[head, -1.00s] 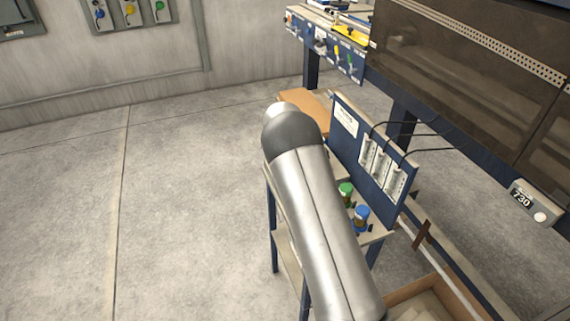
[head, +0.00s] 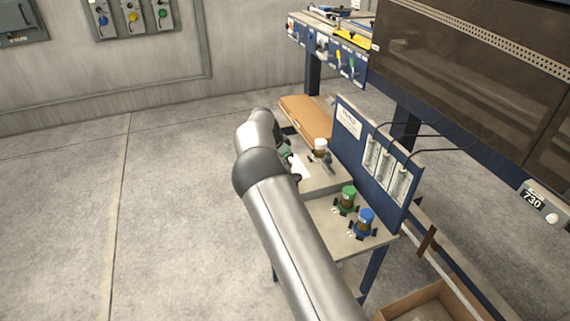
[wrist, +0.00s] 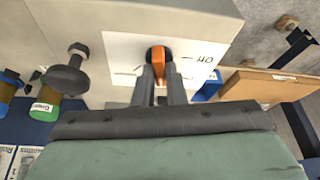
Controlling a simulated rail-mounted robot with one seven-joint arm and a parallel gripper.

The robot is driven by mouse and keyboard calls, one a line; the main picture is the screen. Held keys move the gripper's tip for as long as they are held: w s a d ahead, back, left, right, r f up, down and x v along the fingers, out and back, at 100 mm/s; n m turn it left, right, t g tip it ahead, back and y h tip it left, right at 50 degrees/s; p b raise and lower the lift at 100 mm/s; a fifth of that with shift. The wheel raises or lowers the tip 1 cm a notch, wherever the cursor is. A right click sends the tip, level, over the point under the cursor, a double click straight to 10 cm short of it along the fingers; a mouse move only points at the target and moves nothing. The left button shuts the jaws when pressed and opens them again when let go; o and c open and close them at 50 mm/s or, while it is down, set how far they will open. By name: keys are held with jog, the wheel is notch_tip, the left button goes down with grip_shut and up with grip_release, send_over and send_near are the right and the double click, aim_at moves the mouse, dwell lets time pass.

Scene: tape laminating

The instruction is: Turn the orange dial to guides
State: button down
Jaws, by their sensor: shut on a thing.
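The orange dial (wrist: 158,66) sits on a white label plate (wrist: 122,55) on a beige box (wrist: 75,12) in the wrist view. My gripper (wrist: 160,76) is shut on the dial, with one grey finger on each side of it. Upside-down lettering shows on the plate to the right of the dial; other markings on the left are too small to read. In the head view the beige box (head: 325,179) stands on the small table, and my arm hides the dial and the fingertips.
A blue panel (head: 352,140) rises behind. A brown board (head: 306,115) lies farther back. The floor at left is clear.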

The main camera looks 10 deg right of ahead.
jog(key=shift+w+m+g, duration=0.1)
jog(key=shift+m+g, duration=0.4)
jog(key=shift+m, duration=0.6)
jog(key=c, duration=1.5)
grip_release()
jog(key=shift+a+r, duration=0.1)
jog(key=v, duration=1.7)
jog(key=shift+a, duration=0.15)
jog(key=shift+r, duration=0.1)
